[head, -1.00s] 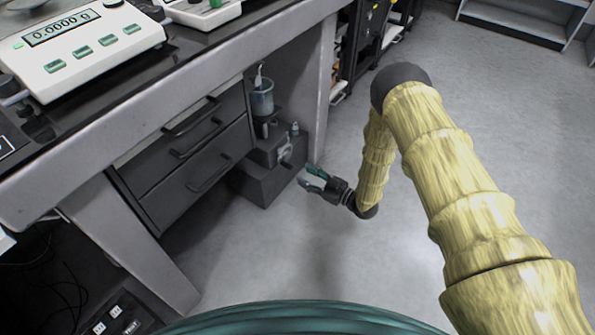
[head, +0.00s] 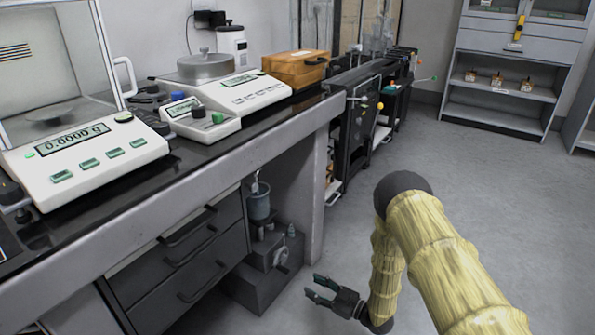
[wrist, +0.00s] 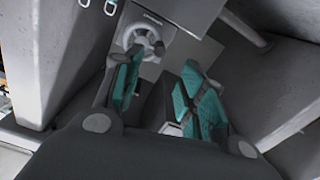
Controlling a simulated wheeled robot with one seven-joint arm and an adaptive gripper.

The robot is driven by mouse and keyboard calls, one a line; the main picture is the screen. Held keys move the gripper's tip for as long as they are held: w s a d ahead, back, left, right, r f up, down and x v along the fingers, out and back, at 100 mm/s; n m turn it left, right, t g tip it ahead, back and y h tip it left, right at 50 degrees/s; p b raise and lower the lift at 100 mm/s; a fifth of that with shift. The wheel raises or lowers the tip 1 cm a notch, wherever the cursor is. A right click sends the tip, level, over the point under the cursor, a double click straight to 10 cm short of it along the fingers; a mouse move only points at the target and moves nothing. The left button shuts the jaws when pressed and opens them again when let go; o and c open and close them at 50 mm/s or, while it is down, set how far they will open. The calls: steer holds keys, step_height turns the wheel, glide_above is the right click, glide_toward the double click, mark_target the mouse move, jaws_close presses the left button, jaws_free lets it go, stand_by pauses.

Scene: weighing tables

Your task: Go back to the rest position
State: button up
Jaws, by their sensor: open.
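My gripper (head: 322,291) is open and empty, low over the grey floor in front of the weighing table (head: 150,205). Its two dark fingers with teal pads point left, toward a dark grey stepped unit (head: 262,280) under the table. In the wrist view my gripper (wrist: 160,92) shows its teal finger pads spread apart, with nothing held between them. A round light-grey wheel-like part (wrist: 143,40) of the unit shows beyond the fingertips, apart from them.
Drawers (head: 190,255) stand left of the unit. On the table are a balance (head: 85,150), a second instrument (head: 235,90) and an orange-brown case (head: 295,68). A dark rack (head: 355,125) stands beyond the table. A shelf cabinet (head: 500,100) stands at the back. The floor (head: 480,190) at right is clear.

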steer(key=s+d+f+m+g+h, duration=0.1)
steer(key=s+d+f+m+h, duration=0.25)
steer(key=s, duration=0.25)
steer(key=s+d+f+m+g+h, duration=0.1)
steer(key=s+d+f+m+h, duration=0.2)
steer(key=s, duration=0.4)
steer(key=s+d+f+m+g+h, duration=0.1)
steer(key=s+d+f+m+h, duration=0.1)
steer(key=s+f+h, duration=0.3)
steer(key=s+d+r+m+g+h, duration=0.1)
steer(key=s+d+r+m+g, duration=0.1)
steer(key=s, duration=0.6)
steer(key=s+d+r+m+g+h, duration=0.1)
steer(key=s+r+g, duration=0.15)
steer(key=s, duration=0.65)
steer(key=s+d+r+m+g+h, duration=0.1)
steer(key=s+d+r+m+g, duration=0.15)
steer(key=s, duration=0.55)
step_height(320, 180, up, 37)
steer(key=s+p, duration=0.1)
steer(key=p, duration=3.6)
steer(key=shift+a+f+n+g, duration=0.2)
steer(key=shift+a+n+g, duration=0.1)
steer(key=shift+a, duration=0.15)
steer(key=shift+s, duration=0.1)
